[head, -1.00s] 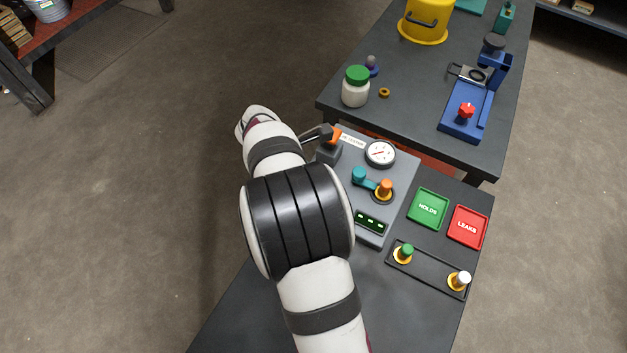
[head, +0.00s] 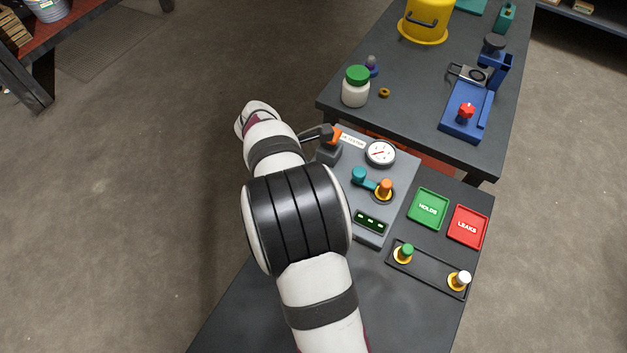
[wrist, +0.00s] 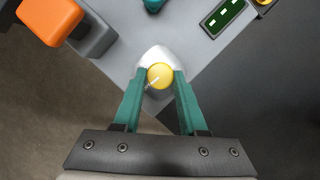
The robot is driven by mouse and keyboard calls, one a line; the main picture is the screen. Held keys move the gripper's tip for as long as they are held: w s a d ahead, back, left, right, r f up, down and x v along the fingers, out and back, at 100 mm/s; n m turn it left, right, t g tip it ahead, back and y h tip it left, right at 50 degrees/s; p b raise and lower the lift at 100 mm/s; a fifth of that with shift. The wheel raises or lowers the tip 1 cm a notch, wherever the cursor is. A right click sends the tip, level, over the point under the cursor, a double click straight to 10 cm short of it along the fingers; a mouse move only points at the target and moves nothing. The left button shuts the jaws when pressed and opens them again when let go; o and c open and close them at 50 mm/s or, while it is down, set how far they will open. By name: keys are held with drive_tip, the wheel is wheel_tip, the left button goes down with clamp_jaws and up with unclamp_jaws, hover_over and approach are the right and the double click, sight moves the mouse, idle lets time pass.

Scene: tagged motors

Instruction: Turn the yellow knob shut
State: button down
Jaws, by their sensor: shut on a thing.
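The yellow knob (wrist: 160,76) shows in the wrist view, with a light line marked across its top and a pale silver body (wrist: 156,56) around and behind it. My gripper (wrist: 160,80) has its two teal fingers on the left and right sides of the knob and is shut on it. The knob sits near the edge of the grey test panel (head: 400,175). In the head view my arm hides the knob and my gripper.
An orange-ended lever (head: 334,134), a gauge (head: 380,152), a teal and orange fitting (head: 384,187) and a green display (head: 370,222) are on the panel. To the right are a green HOLDS tray (head: 428,209), a red LEAKS tray (head: 468,227) and a rack (head: 430,272) with two parts.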

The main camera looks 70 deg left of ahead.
drive_tip(key=m, duration=0.2)
drive_tip(key=m+h, duration=0.1)
drive_tip(key=m, duration=0.1)
drive_tip(key=shift+a+g+h, duration=0.2)
drive_tip(key=shift+g+h, duration=0.1)
drive_tip(key=m+g+h, duration=0.1)
drive_tip(key=m, duration=0.3)
drive_tip(key=shift+w+a+m, duration=0.1)
drive_tip(key=shift+w+m, duration=0.05)
drive_tip(key=shift+m, duration=0.25)
drive_tip(key=m, duration=0.2)
drive_tip(key=m+g+h, duration=0.1)
drive_tip(key=m, duration=0.1)
drive_tip(key=shift+w+a+g, duration=0.1)
drive_tip(key=shift+w+g, duration=0.05)
drive_tip(key=shift+g, duration=0.15)
drive_tip(key=shift+w+m+g, duration=0.1)
drive_tip(key=shift+m+g, duration=0.6)
drive_tip(key=shift+m, duration=1.3)
drive_tip(key=shift+h, duration=0.3)
drive_tip(key=shift+c, duration=2.3)
unclamp_jaws()
drive_tip(key=shift+r, duration=0.1)
